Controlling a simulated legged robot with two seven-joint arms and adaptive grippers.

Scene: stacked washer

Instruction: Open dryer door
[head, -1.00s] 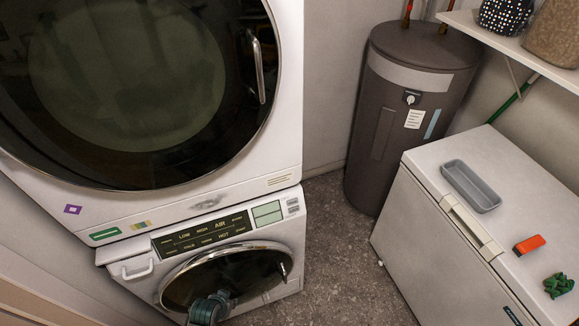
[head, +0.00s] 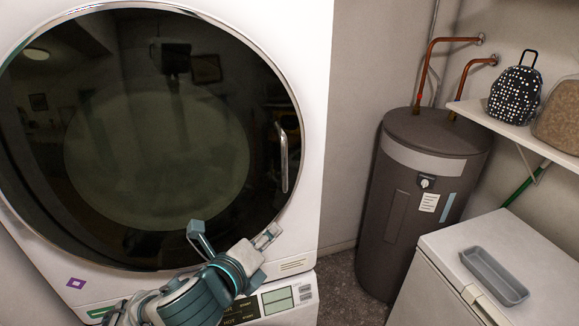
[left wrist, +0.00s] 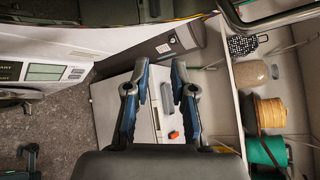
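The dryer is the upper white machine, and its round dark glass door (head: 155,150) is shut. A vertical chrome handle (head: 283,157) stands at the door's right side. My left gripper (head: 234,236) is in front of the door's lower right part, below and left of the handle, apart from it. Its fingers are spread and empty. In the left wrist view the open fingers (left wrist: 160,75) point away from the camera, and a curved chrome bar, probably the handle, crosses the top right.
The lower machine's control panel (head: 275,300) shows under my arm. A brown water heater (head: 425,200) stands to the right, with a white chest (head: 455,260) bearing a grey tray (head: 494,275) in front. A shelf (head: 520,130) holds a dotted bag (head: 514,95). Grey floor shows between the machines and heater.

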